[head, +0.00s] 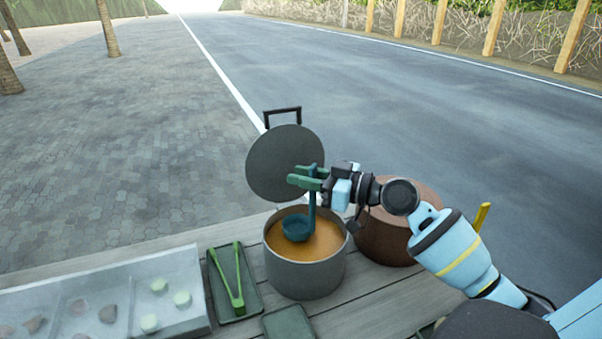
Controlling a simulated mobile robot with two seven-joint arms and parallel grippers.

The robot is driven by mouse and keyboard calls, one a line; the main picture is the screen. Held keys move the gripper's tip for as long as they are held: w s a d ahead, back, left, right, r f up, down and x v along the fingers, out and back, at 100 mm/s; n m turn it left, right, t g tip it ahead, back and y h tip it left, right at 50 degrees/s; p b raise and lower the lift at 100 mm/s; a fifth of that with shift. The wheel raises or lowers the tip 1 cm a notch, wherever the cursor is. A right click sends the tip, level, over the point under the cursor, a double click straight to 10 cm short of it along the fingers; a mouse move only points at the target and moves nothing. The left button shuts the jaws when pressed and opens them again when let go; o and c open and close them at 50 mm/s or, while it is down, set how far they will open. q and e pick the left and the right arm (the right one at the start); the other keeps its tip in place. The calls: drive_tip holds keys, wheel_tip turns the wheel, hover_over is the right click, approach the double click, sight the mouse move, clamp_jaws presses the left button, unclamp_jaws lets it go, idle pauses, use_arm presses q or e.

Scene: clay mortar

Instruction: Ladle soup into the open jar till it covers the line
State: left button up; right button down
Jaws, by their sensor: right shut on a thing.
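A grey pot (305,277) of orange-brown soup (325,240) stands on the wooden table. My right gripper (306,177) is shut on the upper handle of a dark teal ladle (297,229). The ladle is upright, with its bowl at the pot's mouth, over or at the soup surface; I cannot tell whether it touches the soup. A round grey lid (283,163) with a black handle is upright behind the pot. I cannot make out the open jar or its line. My left gripper is not in view.
A brown round vessel (392,240) stands right of the pot, partly behind my right arm. Green tongs (229,280) lie on a dark tray (214,300) left of the pot. A clear-covered case (110,275) with food pieces is further left. A small dark green tray (288,324) lies in front.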

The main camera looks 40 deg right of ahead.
sight(315, 199)
wheel_tip(315, 199, down, 4)
drive_tip(key=shift+r+b, duration=0.25)
drive_tip(key=shift+b, duration=1)
drive_tip(key=shift+f+b, duration=0.8)
drive_tip(key=shift+b, duration=0.05)
drive_tip(key=shift+f, duration=0.1)
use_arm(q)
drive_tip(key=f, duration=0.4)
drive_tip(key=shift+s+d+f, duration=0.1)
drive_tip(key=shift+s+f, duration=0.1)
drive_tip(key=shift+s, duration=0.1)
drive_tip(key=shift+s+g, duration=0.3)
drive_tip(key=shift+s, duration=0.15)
